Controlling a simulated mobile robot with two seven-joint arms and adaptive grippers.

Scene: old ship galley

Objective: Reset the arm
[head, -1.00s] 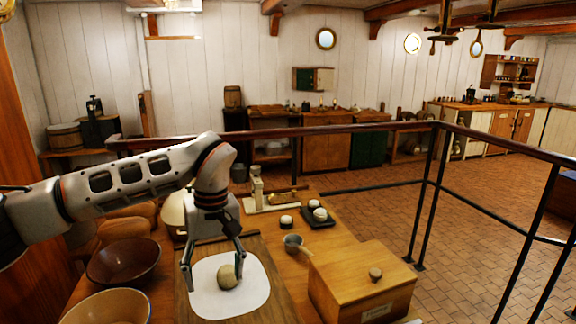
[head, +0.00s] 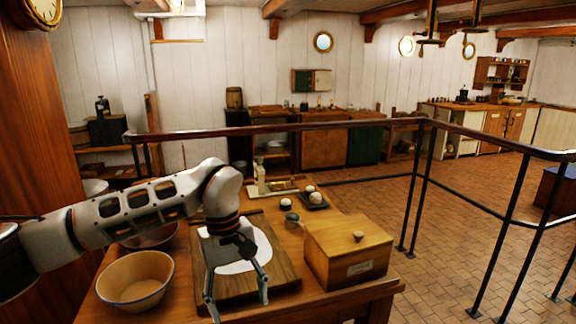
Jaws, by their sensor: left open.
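My left gripper (head: 238,308) hangs fingers down over the near edge of the wooden board (head: 284,268). Its two fingers are spread wide, and nothing shows between them. A white sheet (head: 262,250) lies on the board behind the gripper. The gripper's body covers the middle of the sheet, and the round pale ball seen there earlier does not show. My left arm reaches in from the left above the bowls. My right gripper is not in view.
A cream bowl (head: 136,279) stands left of the board, with a darker bowl (head: 148,238) behind it under my arm. A lidded wooden box (head: 348,250) stands right. A railing (head: 330,126) runs beyond.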

